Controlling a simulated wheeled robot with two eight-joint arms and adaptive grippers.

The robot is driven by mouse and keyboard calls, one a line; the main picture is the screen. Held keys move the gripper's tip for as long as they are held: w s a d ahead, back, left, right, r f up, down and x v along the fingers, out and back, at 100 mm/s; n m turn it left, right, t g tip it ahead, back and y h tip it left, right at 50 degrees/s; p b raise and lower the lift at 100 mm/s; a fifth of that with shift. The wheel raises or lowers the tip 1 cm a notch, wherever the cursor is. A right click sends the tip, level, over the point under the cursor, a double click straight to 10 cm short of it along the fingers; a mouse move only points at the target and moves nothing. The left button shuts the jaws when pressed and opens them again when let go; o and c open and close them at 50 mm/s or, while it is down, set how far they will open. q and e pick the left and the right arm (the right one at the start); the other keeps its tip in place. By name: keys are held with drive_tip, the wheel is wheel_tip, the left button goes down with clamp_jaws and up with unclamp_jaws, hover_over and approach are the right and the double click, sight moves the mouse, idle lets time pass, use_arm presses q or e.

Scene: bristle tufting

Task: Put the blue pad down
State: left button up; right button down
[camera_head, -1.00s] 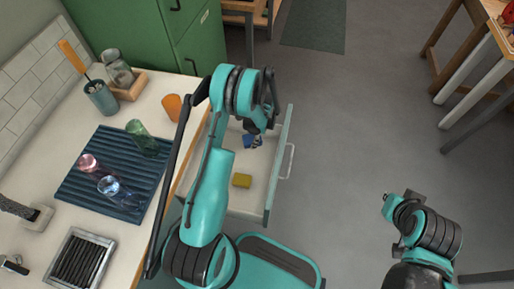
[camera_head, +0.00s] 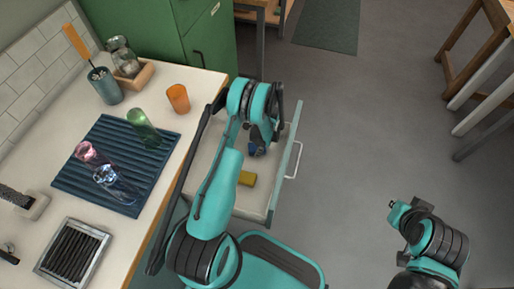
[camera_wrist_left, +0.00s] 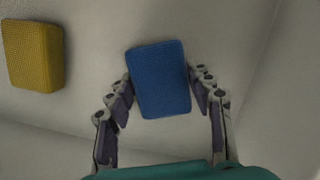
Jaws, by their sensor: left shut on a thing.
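The blue pad (camera_wrist_left: 160,80) is between the two fingers of my left gripper (camera_wrist_left: 161,88) in the left wrist view. The gripper is shut on its sides. In the head view my left gripper (camera_head: 259,146) is inside the open drawer (camera_head: 222,195), and a bit of the blue pad (camera_head: 252,149) shows under it. The pad is above or on the pale drawer floor; I cannot tell whether it touches. My right gripper (camera_head: 398,211) is at the lower right of the head view, away from the drawer; its fingers are too unclear to read.
A yellow pad (camera_head: 247,178) lies on the drawer floor, near the blue one; it also shows in the wrist view (camera_wrist_left: 32,56). The drawer front (camera_head: 288,155) bounds the right side. The counter on the left holds a blue rack (camera_head: 92,150) with glasses and an orange cup (camera_head: 178,98).

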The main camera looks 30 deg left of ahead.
use_arm(q)
drive_tip(key=o, duration=1.5)
drive_tip(key=shift+f, duration=0.1)
drive_tip(key=shift+c, duration=0.2)
